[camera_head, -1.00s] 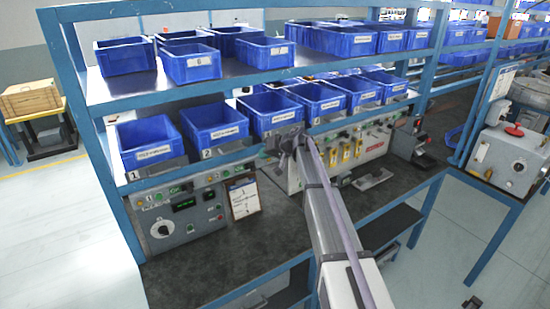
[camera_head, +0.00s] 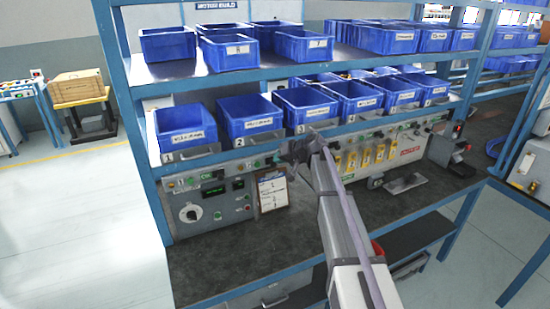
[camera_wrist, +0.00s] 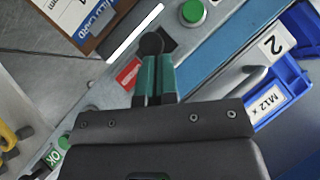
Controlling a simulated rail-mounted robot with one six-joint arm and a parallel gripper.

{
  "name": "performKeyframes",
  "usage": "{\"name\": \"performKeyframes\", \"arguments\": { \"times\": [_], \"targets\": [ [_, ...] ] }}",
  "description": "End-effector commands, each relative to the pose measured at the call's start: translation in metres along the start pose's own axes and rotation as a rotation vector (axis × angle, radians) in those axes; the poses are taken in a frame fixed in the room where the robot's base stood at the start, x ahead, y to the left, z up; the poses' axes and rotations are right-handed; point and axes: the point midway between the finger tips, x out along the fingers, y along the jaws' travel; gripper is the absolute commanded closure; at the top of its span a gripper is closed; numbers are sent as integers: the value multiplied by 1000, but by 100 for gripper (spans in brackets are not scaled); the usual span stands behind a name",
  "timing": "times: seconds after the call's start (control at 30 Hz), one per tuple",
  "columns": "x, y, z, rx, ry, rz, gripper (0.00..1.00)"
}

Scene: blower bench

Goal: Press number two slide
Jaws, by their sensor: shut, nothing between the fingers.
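Several yellow slide-like pieces (camera_head: 352,161) stand in a row on the grey control panel right of the clipboard. Their numbers are too small to read, so I cannot tell which is number two. My gripper (camera_head: 308,146) is at the panel's left end, left of the yellow pieces and below the blue bin marked 3. In the wrist view my gripper's teal fingers (camera_wrist: 155,72) are shut together and empty. A dark round knob shape is at their tips; I cannot tell whether they touch it. Yellow pieces (camera_wrist: 10,136) also show at the wrist view's left edge.
A clipboard (camera_head: 272,191) stands beside a grey control box (camera_head: 210,203) on the dark bench. Blue bins (camera_head: 250,118) line the shelf above. A green button (camera_wrist: 193,12) and a bin marked 2 (camera_wrist: 283,95) show in the wrist view. The front bench top is fairly clear.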

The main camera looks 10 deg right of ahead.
Motion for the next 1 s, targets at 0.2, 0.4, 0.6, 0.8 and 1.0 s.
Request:
{"name": "performKeyframes", "arguments": {
  "times": [0.2,0.4,0.6,0.8,1.0],
  "targets": [
    [0,0,0,2,1,1,100],
    [-4,-2,-3,2,1,1,100],
    [-27,-13,-27,0,-1,-1,100],
    [-75,-14,-27,0,-1,0,100],
    [-113,-12,-26,0,-1,-1,100]
  ]
}}
